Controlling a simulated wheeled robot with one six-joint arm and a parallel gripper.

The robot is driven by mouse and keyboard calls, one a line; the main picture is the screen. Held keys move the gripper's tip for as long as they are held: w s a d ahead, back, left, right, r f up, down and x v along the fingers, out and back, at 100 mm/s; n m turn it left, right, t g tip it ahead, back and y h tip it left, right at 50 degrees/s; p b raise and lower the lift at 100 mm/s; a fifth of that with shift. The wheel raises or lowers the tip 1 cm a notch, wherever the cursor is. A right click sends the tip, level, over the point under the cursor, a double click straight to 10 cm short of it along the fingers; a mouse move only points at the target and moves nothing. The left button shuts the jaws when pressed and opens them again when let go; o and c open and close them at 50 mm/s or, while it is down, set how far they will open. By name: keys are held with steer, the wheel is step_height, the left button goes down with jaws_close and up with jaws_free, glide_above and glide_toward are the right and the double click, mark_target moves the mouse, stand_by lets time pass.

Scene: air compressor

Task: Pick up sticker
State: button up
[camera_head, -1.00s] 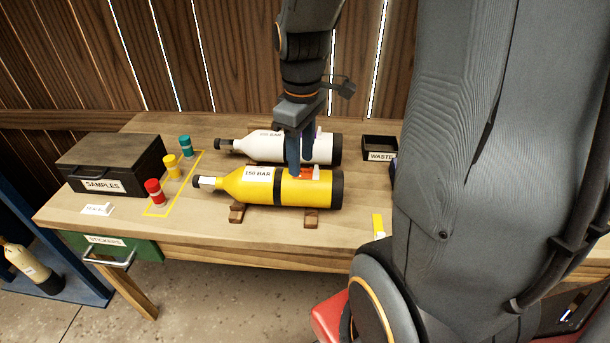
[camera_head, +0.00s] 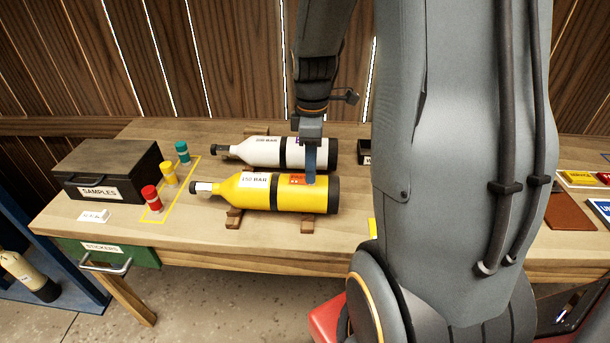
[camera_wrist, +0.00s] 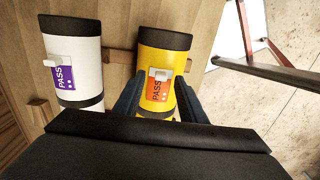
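An orange PASS sticker (camera_wrist: 159,89) with a white tab at one end lies on the yellow gas cylinder (camera_wrist: 167,55). It also shows in the head view (camera_head: 297,179), near the black base end of the cylinder. My gripper (camera_wrist: 159,98) is open in the wrist view, its two dark blue fingers apart on either side of the sticker with nothing visibly held. In the head view my gripper (camera_head: 311,165) is seen edge-on, just above or beside the sticker; contact cannot be told. A purple PASS sticker (camera_wrist: 63,80) is on the white cylinder (camera_wrist: 72,48).
The white cylinder lies behind the yellow one; both rest on wooden blocks. At left stand the black SAMPLES box (camera_head: 106,170) and red (camera_head: 151,198), yellow (camera_head: 169,172) and teal (camera_head: 182,152) sample containers. A green STICKERS drawer (camera_head: 108,252) is below the table (camera_head: 200,234).

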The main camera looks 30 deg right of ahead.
steer(key=shift+f, duration=0.7)
steer(key=shift+c, duration=0.5)
jaws_close()
stand_by(0.4)
